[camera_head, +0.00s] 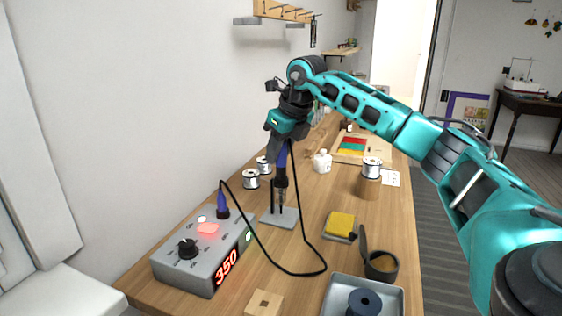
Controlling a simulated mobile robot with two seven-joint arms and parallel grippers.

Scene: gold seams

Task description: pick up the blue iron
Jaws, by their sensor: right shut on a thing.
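The blue iron (283,159) is a soldering iron with a blue handle and a dark lower part. It points down over its stand (281,217), a grey base with a dark holder. My right gripper (279,142) is shut on the upper part of the blue handle. The iron's lower end is at the holder, and I cannot tell whether it is clear of it. A black cord runs from the iron down over the table to the grey soldering station (208,256), which shows 350 in red. My left gripper is not in view.
A yellow sponge (341,224), a dark lidded cup (380,265) and a grey tray (338,291) lie to the right. A wooden block (264,304) is in front. Wire spools (251,179) and a white bottle (322,161) stand behind. The wall borders the table's left.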

